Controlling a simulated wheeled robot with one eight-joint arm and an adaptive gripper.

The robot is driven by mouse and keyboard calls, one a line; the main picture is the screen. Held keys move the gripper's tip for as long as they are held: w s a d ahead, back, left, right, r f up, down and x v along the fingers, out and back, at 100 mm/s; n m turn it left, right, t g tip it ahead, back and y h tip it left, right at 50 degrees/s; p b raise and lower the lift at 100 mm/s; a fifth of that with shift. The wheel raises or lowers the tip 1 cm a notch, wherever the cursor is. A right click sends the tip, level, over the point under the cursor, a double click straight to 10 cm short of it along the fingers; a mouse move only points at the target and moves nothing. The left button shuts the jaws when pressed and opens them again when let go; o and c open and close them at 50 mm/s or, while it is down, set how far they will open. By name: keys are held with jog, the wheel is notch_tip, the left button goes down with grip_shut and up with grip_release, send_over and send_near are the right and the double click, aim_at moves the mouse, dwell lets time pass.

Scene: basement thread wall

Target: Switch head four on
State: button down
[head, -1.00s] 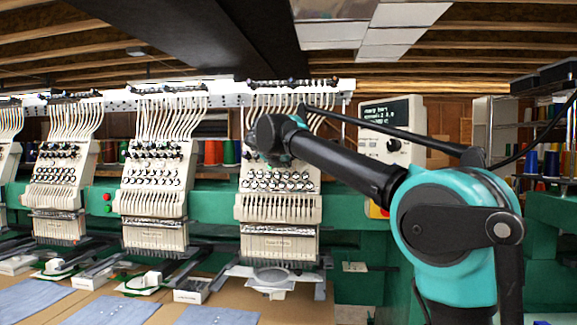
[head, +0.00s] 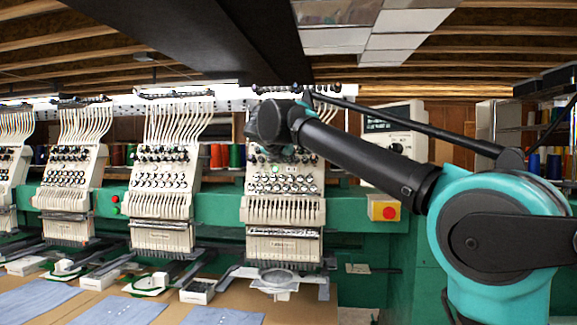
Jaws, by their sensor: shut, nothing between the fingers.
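The rightmost embroidery head (head: 284,210) in view is cream, with rows of dark knobs, a needle case and a round hoop below. No number can be read on it, so I cannot confirm that it is head four. My arm reaches across from the right. My gripper (head: 284,155) is a dark shape at the arm's end, in front of this head's upper part. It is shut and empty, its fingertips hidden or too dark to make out. The wrist covers the thread tensioners and any switch there. I cannot tell whether it touches the head.
More embroidery heads (head: 162,190) stand to the left along the green beam. A control panel (head: 393,140) is partly behind my arm. A yellow box with a red button (head: 388,212) sits below it. Blue cloth pieces (head: 122,311) lie on the tan table in front.

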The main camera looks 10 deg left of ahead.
jog(key=s, duration=0.1)
jog(key=s+r, duration=0.1)
jog(key=s, duration=0.2)
jog(key=shift+s+d+r, duration=0.25)
jog(key=shift+s+r, duration=0.15)
jog(key=shift+f, duration=0.1)
jog(key=s+d+f+m+g, duration=0.1)
jog(key=d+f+m+g, duration=0.1)
jog(key=d+f+m, duration=0.7)
jog(key=s+d+f+m+g+h, duration=0.15)
jog(key=d+f, duration=0.25)
jog(key=f, duration=0.9)
jog(key=s+d+f+m+g+y, duration=0.1)
jog(key=d+f+m+g, duration=0.2)
jog(key=d+f+m, duration=0.6)
jog(key=s+d+f+m+g+y, duration=0.1)
jog(key=s+d+f+m, duration=0.2)
jog(key=s+f+m, duration=0.4)
jog(key=s+d+f+m+g+y, duration=0.2)
jog(key=s+f+m, duration=0.6)
jog(key=s+f, duration=0.9)
notch_tip(320, 180, down, 6)
jog(key=shift+d+f, duration=0.25)
jog(key=shift+d, duration=0.55)
